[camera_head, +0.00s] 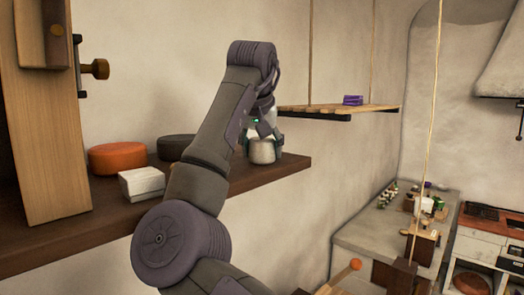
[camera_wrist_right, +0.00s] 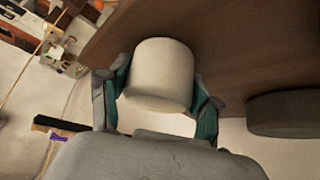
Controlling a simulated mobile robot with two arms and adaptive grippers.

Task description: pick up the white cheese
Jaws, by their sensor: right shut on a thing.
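The white cheese (camera_head: 262,153) is a short off-white cylinder at the right end of the dark wooden shelf (camera_head: 100,200). My right gripper (camera_head: 262,138) is shut on it, with the arm reaching up and over from below. In the right wrist view the white cheese (camera_wrist_right: 160,72) sits between the two green-padded fingers, one on each side. I cannot tell whether its base touches the shelf or is just clear of it. My left gripper is not in view.
An orange round (camera_head: 117,158), a dark round (camera_head: 175,147) and a white block (camera_head: 142,185) sit left of my arm on the shelf. A hanging shelf (camera_head: 340,108) with a purple item (camera_head: 352,100) is behind. A cluttered counter (camera_head: 370,235) stands lower right.

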